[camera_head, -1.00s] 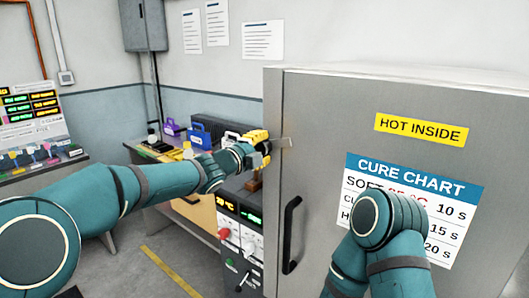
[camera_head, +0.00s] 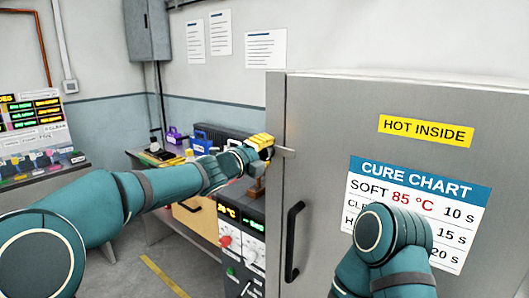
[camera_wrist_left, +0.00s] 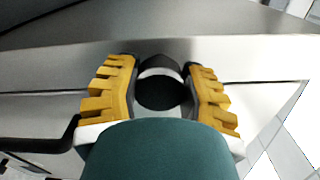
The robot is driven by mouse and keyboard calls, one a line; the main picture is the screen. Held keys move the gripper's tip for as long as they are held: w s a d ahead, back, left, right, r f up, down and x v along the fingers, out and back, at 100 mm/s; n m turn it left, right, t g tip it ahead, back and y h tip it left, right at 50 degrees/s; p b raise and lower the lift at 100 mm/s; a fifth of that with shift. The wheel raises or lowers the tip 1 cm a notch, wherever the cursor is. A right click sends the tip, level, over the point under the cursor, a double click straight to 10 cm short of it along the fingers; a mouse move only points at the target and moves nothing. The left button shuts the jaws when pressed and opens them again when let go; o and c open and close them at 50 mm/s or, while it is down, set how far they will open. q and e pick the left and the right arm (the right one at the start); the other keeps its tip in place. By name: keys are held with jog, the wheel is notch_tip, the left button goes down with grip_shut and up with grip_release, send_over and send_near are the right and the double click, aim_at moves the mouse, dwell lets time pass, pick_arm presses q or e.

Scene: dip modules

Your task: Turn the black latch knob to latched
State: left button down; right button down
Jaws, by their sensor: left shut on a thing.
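The black latch knob (camera_wrist_left: 160,92) sits between the yellow-padded fingers of my left gripper (camera_wrist_left: 161,100) in the left wrist view. The fingers close on it from both sides. In the head view my left gripper (camera_head: 266,145) is at the left front edge of the grey oven cabinet (camera_head: 330,120) and hides the knob. A short metal latch bar (camera_head: 288,153) sticks out to the right of the fingers across the cabinet front, close to level and tilted slightly down at its right end. My right arm is in front of the cabinet; its gripper is out of view.
A black door handle (camera_head: 292,240) stands out below the latch. A control panel (camera_head: 240,235) with red and white knobs is left of the cabinet, below my left arm. A bench (camera_head: 160,163) with coloured cases stands behind. Some floor is clear at lower left.

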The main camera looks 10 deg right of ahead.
pick_arm(q)
jog(key=shift+r, duration=0.1)
jog(key=shift+c, duration=2.2)
grip_release()
jog(key=v, duration=1.2)
